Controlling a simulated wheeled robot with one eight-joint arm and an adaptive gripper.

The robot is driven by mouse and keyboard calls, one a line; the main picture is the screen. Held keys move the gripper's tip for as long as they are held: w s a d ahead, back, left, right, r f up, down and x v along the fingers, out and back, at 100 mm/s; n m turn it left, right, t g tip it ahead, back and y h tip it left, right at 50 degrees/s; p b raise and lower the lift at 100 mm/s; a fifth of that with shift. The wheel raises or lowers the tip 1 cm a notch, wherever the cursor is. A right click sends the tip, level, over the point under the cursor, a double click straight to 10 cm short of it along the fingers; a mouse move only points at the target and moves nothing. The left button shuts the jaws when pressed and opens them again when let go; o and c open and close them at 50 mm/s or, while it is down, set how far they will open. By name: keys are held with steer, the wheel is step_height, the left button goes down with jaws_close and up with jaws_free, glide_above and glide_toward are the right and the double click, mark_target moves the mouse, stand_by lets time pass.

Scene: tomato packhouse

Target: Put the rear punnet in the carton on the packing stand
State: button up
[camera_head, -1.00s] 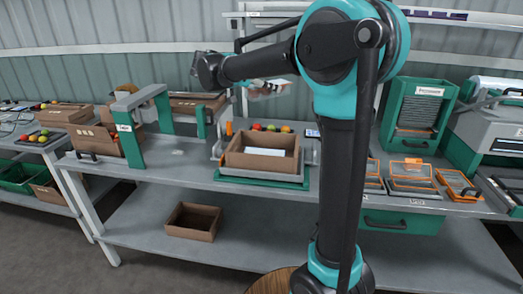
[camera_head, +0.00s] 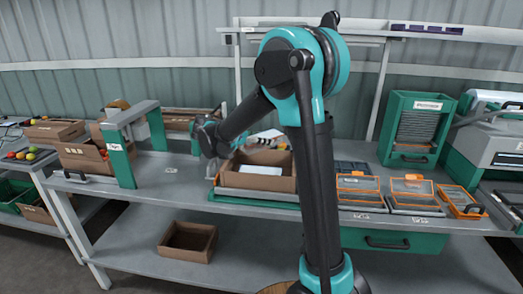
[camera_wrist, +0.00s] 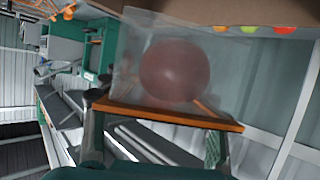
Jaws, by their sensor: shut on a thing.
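My gripper (camera_head: 268,141) is low over the back part of the open brown carton (camera_head: 258,182) in the head view. It is shut on a clear punnet (camera_wrist: 125,62), which fills the middle of the wrist view. A dull red round tomato (camera_wrist: 175,70) shows inside the punnet. In the head view the punnet is mostly hidden by my gripper and too small to make out. The carton has a white sheet (camera_head: 260,170) inside and sits on the green-edged packing stand (camera_head: 255,203). I cannot tell whether the punnet touches the carton.
A green arch frame (camera_head: 120,155) stands left of the carton. Several orange-rimmed trays (camera_head: 412,188) lie to its right, with a green slatted box (camera_head: 413,128) behind. Another brown carton (camera_head: 188,242) is on the lower shelf. Orange, green and red produce (camera_wrist: 285,29) shows in the wrist view.

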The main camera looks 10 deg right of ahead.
mark_target(244, 147)
steer(key=shift+f, duration=2.35)
steer(key=shift+f, duration=0.15)
steer(key=o, duration=1.1)
steer(key=shift+s+a+r, duration=0.1)
steer(key=shift+a+r, duration=0.05)
steer(key=shift+r, duration=0.1)
steer(key=v, duration=1.1)
steer(key=shift+s+a+r, duration=0.15)
steer(key=shift+a+r, duration=0.05)
steer(key=shift+a, duration=0.05)
